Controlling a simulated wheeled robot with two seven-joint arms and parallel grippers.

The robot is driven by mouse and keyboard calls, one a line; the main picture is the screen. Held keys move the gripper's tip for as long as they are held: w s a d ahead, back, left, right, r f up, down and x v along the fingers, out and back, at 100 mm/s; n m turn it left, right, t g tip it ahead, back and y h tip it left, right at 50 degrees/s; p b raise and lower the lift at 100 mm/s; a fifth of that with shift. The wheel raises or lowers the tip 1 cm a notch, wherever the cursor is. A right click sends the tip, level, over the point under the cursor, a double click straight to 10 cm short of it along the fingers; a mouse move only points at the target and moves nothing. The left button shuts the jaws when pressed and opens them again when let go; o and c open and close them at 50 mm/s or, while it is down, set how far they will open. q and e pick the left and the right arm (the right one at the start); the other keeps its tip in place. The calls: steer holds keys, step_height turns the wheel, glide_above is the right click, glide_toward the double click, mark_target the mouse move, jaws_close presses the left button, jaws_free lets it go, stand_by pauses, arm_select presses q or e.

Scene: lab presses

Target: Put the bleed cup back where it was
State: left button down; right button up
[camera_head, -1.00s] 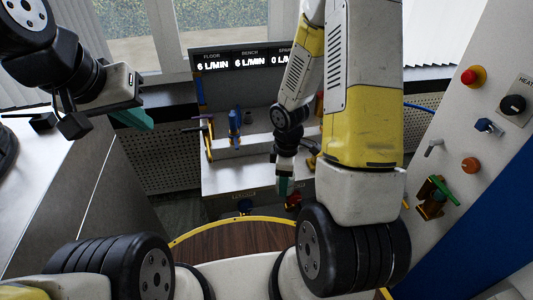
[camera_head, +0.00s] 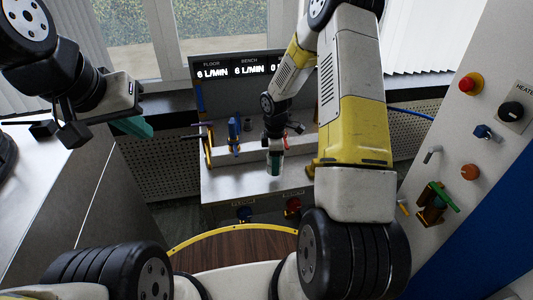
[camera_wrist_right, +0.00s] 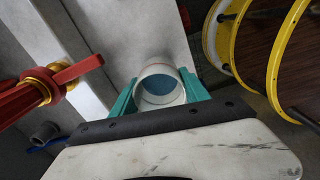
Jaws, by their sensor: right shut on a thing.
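The bleed cup (camera_wrist_right: 160,88) is a white round cup with a blue inside, seen from above in the right wrist view. My right gripper (camera_head: 274,165) is shut on it, with teal fingers on both sides of the cup. In the head view the gripper is over the pale bench top (camera_head: 230,182), and the cup is mostly hidden there. I cannot tell whether the cup touches the bench. My left gripper (camera_head: 135,127) is off to the left, away from the bench, and its finger gap is not clear.
A red-handled valve (camera_wrist_right: 50,88) is left of the cup in the right wrist view. Blue (camera_head: 234,130) and yellow-purple (camera_head: 207,145) fittings stand on the bench. Blue (camera_head: 244,212) and red (camera_head: 293,205) knobs are on its front. A control panel (camera_head: 480,190) stands at right.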

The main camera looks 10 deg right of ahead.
steer(key=shift+f, duration=1.75)
steer(key=shift+f, duration=0.15)
steer(key=o, duration=1.5)
